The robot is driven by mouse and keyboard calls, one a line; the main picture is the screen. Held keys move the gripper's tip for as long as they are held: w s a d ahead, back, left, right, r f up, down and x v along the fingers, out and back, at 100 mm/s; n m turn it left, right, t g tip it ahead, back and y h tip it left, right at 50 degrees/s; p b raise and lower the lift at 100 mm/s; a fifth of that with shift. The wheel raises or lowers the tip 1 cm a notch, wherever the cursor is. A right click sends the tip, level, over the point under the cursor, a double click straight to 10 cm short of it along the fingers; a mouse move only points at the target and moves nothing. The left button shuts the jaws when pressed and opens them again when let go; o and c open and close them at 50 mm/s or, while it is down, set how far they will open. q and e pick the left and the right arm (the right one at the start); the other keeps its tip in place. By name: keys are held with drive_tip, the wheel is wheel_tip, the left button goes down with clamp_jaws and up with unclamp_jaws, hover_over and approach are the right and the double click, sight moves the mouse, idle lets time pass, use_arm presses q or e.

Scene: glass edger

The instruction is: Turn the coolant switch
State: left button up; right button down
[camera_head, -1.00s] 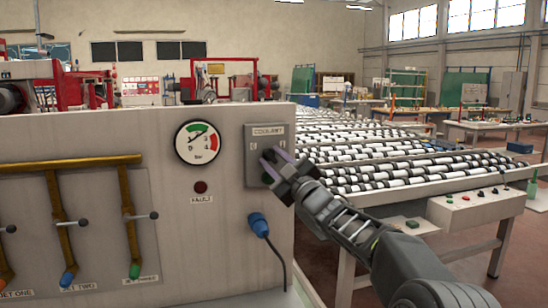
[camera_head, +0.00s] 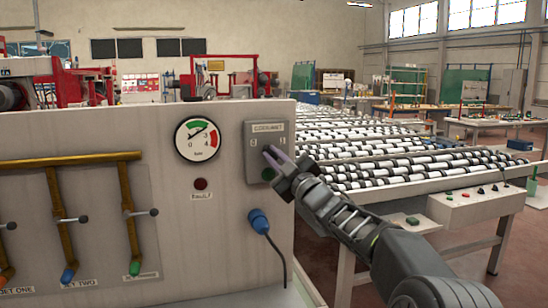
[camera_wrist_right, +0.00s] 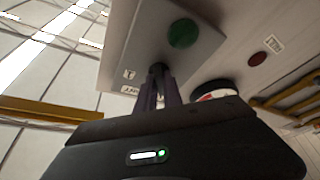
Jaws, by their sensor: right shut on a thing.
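The coolant switch box (camera_head: 254,138) is a grey plate on the right end of the pale machine panel, with a label on top and position marks on both sides. My right gripper (camera_head: 271,155) reaches it from the right, its purple fingers at the middle of the box and covering the knob. In the right wrist view the fingers (camera_wrist_right: 157,90) are shut on the dark switch knob (camera_wrist_right: 158,69). A green round button (camera_wrist_right: 183,33) is on the same box; it partly shows below the fingers in the head view (camera_head: 268,174). My left gripper is not in view.
A pressure gauge (camera_head: 198,139) and a dark red fault lamp (camera_head: 200,184) are left of the box. A blue plug (camera_head: 259,222) with a cable sits below it. Brass pipes with jet valves (camera_head: 68,220) fill the left. A roller conveyor (camera_head: 400,170) stands at right behind my arm.

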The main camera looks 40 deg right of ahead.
drive_tip(key=shift+f+m+b, duration=0.2)
drive_tip(key=shift+m+b, duration=0.3)
drive_tip(key=shift+b, duration=0.25)
drive_tip(key=m+h+b, duration=0.2)
drive_tip(key=m+b, duration=0.1)
drive_tip(key=m, duration=0.2)
drive_tip(key=m+g+h+b, duration=0.1)
drive_tip(key=m+h+b, duration=0.2)
drive_tip(key=m, duration=0.2)
drive_tip(key=m+h+b, duration=0.3)
drive_tip(key=m, duration=0.2)
drive_tip(key=shift+w+a+r+b, duration=0.15)
drive_tip(key=shift+a+r+b, duration=0.15)
drive_tip(key=shift+a, duration=0.1)
drive_tip(key=m+g+h+p, duration=0.1)
drive_tip(key=m, duration=0.1)
drive_tip(key=m+p, duration=0.1)
drive_tip(key=m, duration=0.1)
drive_tip(key=shift+g+h, duration=0.4)
drive_tip(key=shift+f+m+g+h+p, duration=0.1)
drive_tip(key=shift+m+g+h+p, duration=0.3)
drive_tip(key=shift+m+p, duration=0.8)
drive_tip(key=shift+m, duration=0.3)
